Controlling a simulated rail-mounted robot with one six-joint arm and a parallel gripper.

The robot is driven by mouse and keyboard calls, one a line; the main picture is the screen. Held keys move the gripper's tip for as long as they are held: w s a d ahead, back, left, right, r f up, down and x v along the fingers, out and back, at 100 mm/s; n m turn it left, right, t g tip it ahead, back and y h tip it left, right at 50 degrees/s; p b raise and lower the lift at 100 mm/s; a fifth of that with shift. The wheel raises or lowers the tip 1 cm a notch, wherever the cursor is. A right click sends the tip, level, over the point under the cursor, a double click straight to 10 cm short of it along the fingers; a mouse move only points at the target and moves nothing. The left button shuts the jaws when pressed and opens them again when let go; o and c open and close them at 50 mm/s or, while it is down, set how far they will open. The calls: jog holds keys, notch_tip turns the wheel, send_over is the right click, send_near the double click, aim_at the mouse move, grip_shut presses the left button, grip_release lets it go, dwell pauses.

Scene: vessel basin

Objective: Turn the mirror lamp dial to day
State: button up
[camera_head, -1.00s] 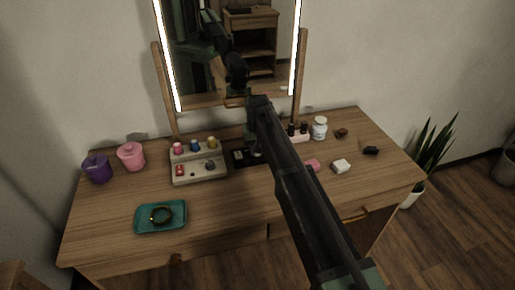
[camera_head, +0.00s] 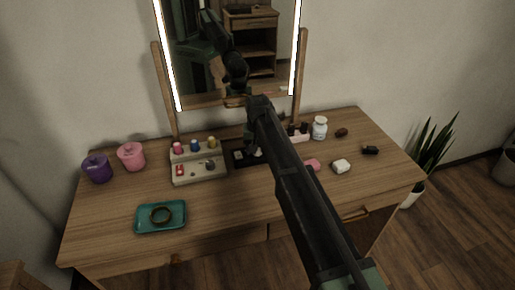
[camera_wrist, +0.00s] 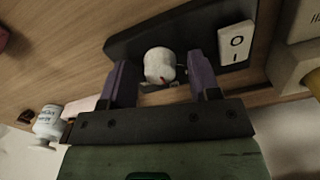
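The mirror lamp dial (camera_wrist: 160,65) is a rounded white knob with a small red mark on its side, set on a dark panel (camera_wrist: 135,48). A white rocker switch (camera_wrist: 236,44) marked O and I is on the same panel. My gripper (camera_wrist: 160,76) is open, with its purple-padded fingers on either side of the dial and a small gap visible at each side. In the head view the panel (camera_head: 240,158) lies on the table below the mirror (camera_head: 243,50). My arm hides most of the gripper there. No day label is readable.
On the wooden table (camera_head: 215,215) a beige stand (camera_head: 200,174) with several coloured items is just left of the panel. A teal tray (camera_head: 145,228) with a ring-shaped item is front left. A white jar (camera_head: 319,128) and small blocks are right of my arm.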

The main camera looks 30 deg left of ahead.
notch_tip(320, 180, up, 11)
jog(key=p, duration=1.1)
jog(key=shift+f, duration=0.1)
jog(key=s+d+m, duration=0.2)
jog(key=s+d, duration=0.2)
jog(key=d, duration=1.5)
jog(key=s+d+m, duration=0.2)
jog(key=s+d, duration=0.3)
jog(key=d, duration=1.3)
jog(key=s+d+m, duration=0.3)
jog(key=s+d, duration=0.1)
jog(key=d, duration=1.5)
jog(key=shift+s+d+r+p, duration=0.3)
jog(key=shift+s+r+p, duration=0.05)
jog(key=shift+r, duration=0.1)
